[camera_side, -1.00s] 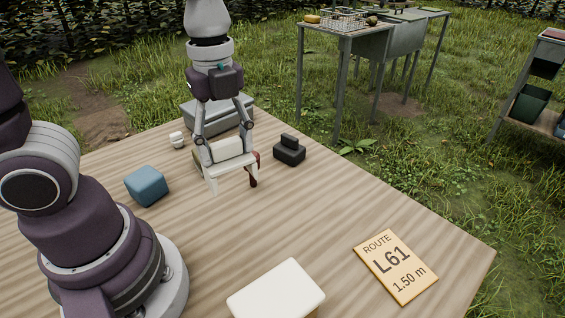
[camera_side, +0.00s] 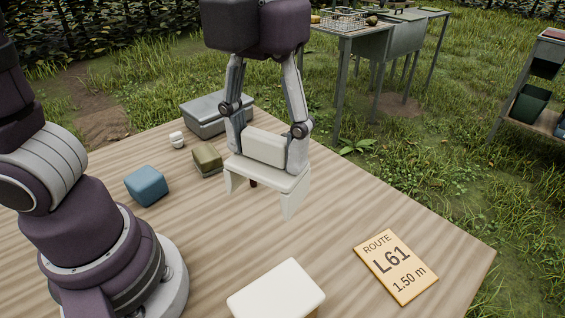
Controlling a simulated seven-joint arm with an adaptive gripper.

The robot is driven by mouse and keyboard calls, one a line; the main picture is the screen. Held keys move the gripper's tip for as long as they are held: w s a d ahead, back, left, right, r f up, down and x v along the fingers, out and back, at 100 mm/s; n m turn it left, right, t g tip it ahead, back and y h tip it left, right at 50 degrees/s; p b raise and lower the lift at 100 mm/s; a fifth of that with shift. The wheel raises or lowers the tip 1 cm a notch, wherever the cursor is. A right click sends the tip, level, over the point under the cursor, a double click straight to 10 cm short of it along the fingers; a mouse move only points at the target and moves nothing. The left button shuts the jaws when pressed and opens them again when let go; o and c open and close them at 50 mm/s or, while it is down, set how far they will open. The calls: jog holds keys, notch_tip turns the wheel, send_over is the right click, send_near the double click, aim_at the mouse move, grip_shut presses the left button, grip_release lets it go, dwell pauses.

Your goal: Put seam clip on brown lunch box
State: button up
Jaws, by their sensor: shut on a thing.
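My gripper (camera_side: 268,150) is shut on the seam clip (camera_side: 265,174), a cream bridge-shaped piece with a raised block on top and a leg down at each end. My fingers hold the block from both sides. The clip is level and in the air above the table. A box with a cream lid (camera_side: 277,290) stands at the front edge of the picture. A sliver of brown side shows under its lid, so it looks like the brown lunch box; the rest is cut off. The clip is beyond it and apart from it.
A small olive-brown box (camera_side: 207,160), a blue box (camera_side: 147,186), a white cup-like item (camera_side: 177,139) and a grey case (camera_side: 205,116) stand farther back. A dark red piece (camera_side: 253,184) is mostly hidden behind the clip. A route card (camera_side: 395,266) lies right. The table's middle is clear.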

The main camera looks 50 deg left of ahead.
jog(key=s+d+m, duration=0.2)
jog(key=d+m, duration=0.1)
jog(key=m, duration=0.1)
send_over(276, 297)
notch_tip(276, 297, down, 13)
jog(key=shift+f, duration=0.1)
jog(key=shift+f, duration=0.1)
jog(key=o, duration=1)
